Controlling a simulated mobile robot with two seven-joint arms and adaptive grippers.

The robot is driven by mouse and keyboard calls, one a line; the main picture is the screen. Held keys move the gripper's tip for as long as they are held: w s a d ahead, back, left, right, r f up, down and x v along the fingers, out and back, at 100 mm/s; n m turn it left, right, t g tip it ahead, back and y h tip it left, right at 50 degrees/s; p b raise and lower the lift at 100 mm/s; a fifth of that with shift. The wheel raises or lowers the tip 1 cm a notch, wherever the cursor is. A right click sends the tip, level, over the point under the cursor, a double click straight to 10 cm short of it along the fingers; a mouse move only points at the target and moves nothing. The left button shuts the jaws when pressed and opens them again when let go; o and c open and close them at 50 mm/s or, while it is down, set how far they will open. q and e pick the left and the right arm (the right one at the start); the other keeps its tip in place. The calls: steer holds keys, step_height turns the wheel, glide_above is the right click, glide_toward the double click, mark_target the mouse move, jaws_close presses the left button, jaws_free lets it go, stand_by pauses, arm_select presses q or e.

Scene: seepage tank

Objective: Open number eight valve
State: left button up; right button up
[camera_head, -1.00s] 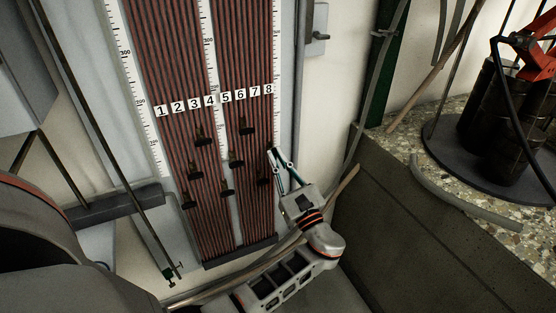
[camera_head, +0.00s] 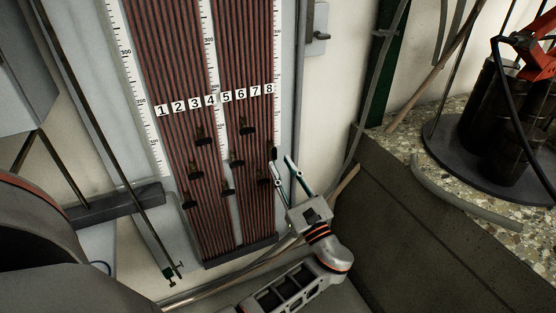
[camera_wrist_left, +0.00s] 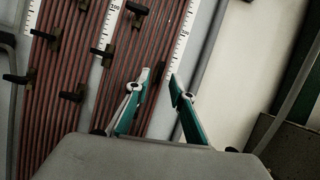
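The manometer board (camera_head: 212,225) carries red-brown tubes numbered 1 to 8, with small dark valves on them. The valve under number eight (camera_head: 272,153) is the rightmost, at the board's right edge; its handle looks roughly upright along the tube. In the left wrist view, the left gripper (camera_wrist_left: 159,73) shows open, with a dark valve part (camera_wrist_left: 158,76) seen between and beyond the fingertips. Contact cannot be told. My right gripper is not in view.
Other dark valves sit close by, such as one left of the fingers (camera_head: 263,179) and one higher up (camera_head: 246,126). A dark tank wall (camera_head: 420,240) stands right of my arm. A beige pipe (camera_head: 345,180) runs behind my gripper.

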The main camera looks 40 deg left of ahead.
arm_select(q)
steer(key=v, duration=0.8)
steer(key=shift+d, duration=0.25)
steer(key=shift+s, duration=0.1)
